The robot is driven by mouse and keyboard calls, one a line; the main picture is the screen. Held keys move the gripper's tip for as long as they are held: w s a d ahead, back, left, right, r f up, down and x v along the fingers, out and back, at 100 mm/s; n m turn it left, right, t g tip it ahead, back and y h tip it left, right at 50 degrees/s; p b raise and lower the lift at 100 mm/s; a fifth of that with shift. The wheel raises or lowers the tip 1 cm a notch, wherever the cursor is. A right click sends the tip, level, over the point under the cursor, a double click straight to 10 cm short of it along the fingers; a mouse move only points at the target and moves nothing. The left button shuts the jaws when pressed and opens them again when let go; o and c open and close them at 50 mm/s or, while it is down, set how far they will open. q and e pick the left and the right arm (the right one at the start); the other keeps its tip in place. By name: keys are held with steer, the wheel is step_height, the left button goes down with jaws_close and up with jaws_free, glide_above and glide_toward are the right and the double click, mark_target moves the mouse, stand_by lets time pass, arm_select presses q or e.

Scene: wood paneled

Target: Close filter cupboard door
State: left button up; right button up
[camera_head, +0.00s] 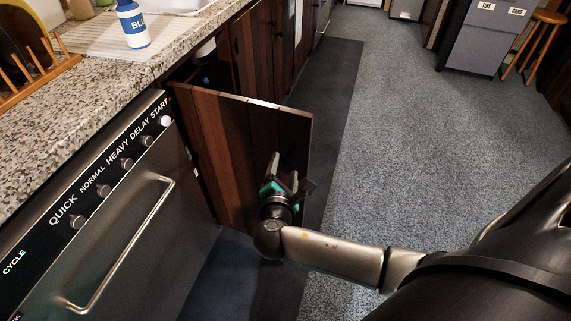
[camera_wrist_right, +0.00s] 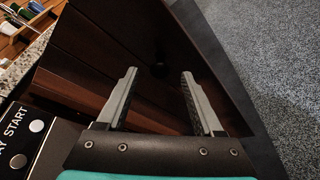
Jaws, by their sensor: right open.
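The filter cupboard door (camera_head: 235,150) is dark reddish wood planks and stands wide open, swung out from the counter between the dishwasher and the other cupboards. My right gripper (camera_head: 284,172) is in front of the door's face, near its free edge, with the fingers pointing at the wood. In the right wrist view the two fingers (camera_wrist_right: 157,88) are apart with nothing between them. A small dark round knob (camera_wrist_right: 158,70) shows on the door just beyond the fingertips. I cannot tell whether the fingers touch the door. My left gripper is not in view.
The steel dishwasher (camera_head: 130,225) with its bar handle stands left of the door. A dark mat (camera_head: 330,90) runs along the cupboards; the carpet (camera_head: 400,150) to the right is clear.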

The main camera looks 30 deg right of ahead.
mark_target(285, 164)
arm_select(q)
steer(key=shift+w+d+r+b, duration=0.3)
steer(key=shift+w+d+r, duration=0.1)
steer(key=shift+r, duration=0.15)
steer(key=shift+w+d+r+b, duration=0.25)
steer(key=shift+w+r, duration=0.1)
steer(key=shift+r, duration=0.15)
arm_select(e)
steer(key=shift+x, duration=1.7)
jaws_close()
